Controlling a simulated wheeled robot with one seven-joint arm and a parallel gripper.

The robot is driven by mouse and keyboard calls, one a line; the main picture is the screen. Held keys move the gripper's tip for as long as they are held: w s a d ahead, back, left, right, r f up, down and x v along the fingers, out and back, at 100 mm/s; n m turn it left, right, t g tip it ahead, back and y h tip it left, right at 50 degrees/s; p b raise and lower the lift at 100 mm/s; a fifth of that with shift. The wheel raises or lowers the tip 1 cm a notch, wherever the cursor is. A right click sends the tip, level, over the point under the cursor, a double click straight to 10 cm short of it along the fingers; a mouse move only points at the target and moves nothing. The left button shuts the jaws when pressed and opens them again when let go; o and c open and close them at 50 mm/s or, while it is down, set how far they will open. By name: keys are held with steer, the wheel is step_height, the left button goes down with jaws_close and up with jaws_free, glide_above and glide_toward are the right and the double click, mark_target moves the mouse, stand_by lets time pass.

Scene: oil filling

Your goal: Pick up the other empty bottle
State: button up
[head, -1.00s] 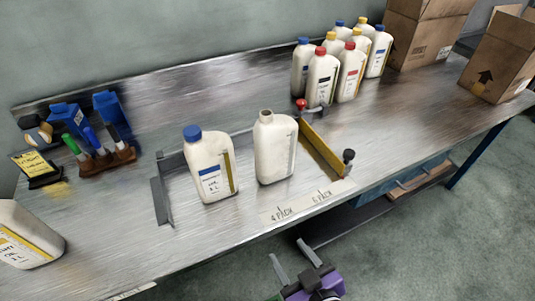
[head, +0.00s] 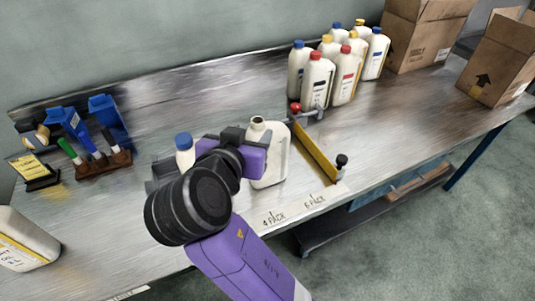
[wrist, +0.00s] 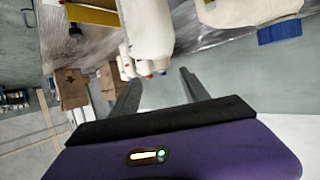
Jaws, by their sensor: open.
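A white uncapped bottle (head: 274,168) stands upright on the metal bench, inside the fixture beside the yellow bar. In the head view my gripper and wrist cover its left side. In the wrist view, which is turned over, this bottle (wrist: 147,30) shows with its neck toward my fingers. My gripper (wrist: 159,73) is open, with nothing between its two dark fingers. A blue-capped bottle (head: 185,157) stands to the left, mostly hidden behind my arm; it shows at upper right in the wrist view (wrist: 250,10).
The yellow bar (head: 315,153) with its dark knob is right of the uncapped bottle. Several capped bottles (head: 318,78) stand at the back. Cardboard boxes (head: 425,35) are at right. A marker holder (head: 103,163) and another white bottle (head: 22,240) are at left.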

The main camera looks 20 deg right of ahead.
mark_target(256, 125)
steer(key=x, duration=0.3)
steer(key=p+x, duration=0.1)
steer(key=x, duration=0.3)
steer(key=shift+w+a+f, duration=0.1)
steer(key=shift+w, duration=0.25)
steer(key=shift+c, duration=0.2)
jaws_close()
